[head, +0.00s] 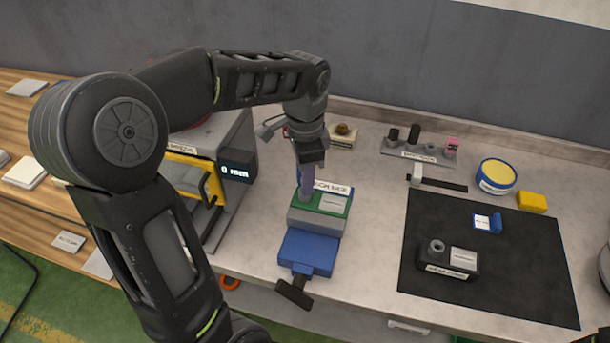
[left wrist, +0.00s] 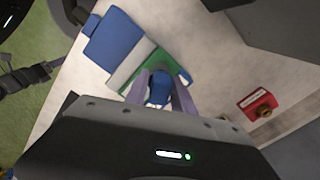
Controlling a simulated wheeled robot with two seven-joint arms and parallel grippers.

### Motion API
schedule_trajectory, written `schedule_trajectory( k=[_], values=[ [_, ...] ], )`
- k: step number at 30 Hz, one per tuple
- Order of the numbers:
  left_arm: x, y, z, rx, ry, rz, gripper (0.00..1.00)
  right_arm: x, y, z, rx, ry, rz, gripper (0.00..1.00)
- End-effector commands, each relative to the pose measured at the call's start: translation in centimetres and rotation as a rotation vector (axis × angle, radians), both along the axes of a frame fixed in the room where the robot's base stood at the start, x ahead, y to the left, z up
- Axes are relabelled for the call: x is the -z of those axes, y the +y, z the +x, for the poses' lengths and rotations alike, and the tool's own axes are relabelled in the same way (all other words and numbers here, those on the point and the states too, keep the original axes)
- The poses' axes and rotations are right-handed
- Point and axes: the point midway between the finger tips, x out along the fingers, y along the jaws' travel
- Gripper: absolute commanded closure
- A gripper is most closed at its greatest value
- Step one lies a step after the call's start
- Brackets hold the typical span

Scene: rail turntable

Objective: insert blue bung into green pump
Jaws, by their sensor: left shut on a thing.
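The green pump (head: 325,203) is a green-topped block with a white label, on a grey body behind a blue block with a dark handle. Its green top also shows in the left wrist view (left wrist: 180,77). My left gripper (head: 306,190) points down over the left part of the green top. In the left wrist view its two fingers (left wrist: 160,92) are shut on a blue piece (left wrist: 159,88), which looks like the blue bung. The fingers hide its lower end and any hole under it, so I cannot tell whether it is inside the pump.
A grey machine with a yellow frame (head: 190,164) and a display stands close left. A black mat (head: 520,285) at right bears a dark block (head: 450,257) and a small blue piece (head: 488,223). A rack (head: 420,152) stands behind. Bare bench lies between pump and mat.

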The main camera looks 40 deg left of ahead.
Motion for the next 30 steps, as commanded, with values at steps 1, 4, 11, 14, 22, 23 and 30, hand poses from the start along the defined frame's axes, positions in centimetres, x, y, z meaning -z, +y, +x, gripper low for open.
schedule_trajectory(
  k=[1, 4, 11, 14, 22, 23, 30],
  values=[
    [0.3, 0.0, 0.0, 0.0, 0.0, 0.0, 1.0, 0.2, 0.0, 0.0, 0.0, 0.0, 0.0, 0.2],
    [0.5, 0.0, 0.0, 0.0, 0.0, 0.0, 1.0, 0.4, 0.0, 0.0, 0.0, 0.0, 0.0, 0.2],
    [1.1, 0.0, 0.0, 0.0, 0.0, 0.0, 1.0, 0.8, 0.0, 0.0, 0.0, 0.0, 0.0, 0.2],
    [1.3, 0.0, 0.0, 0.0, 0.0, 0.0, 1.0, 1.0, 0.0, 0.0, 0.0, 0.0, 0.0, 0.2],
    [2.0, 0.0, 0.0, 0.0, 0.001, 0.001, 1.0, 1.4, 0.0, 0.0, 0.0, 0.0, 0.0, 0.2],
    [2.1, 0.0, 0.0, 0.0, 0.001, 0.001, 1.0, 1.5, 0.0, 0.0, 0.0, 0.0, 0.0, 0.2],
    [2.7, 0.0, 0.0, 0.0, 0.001, 0.0, 1.0, 1.9, 0.0, 0.0, 0.0, 0.0, 0.0, 0.2]
  ],
)
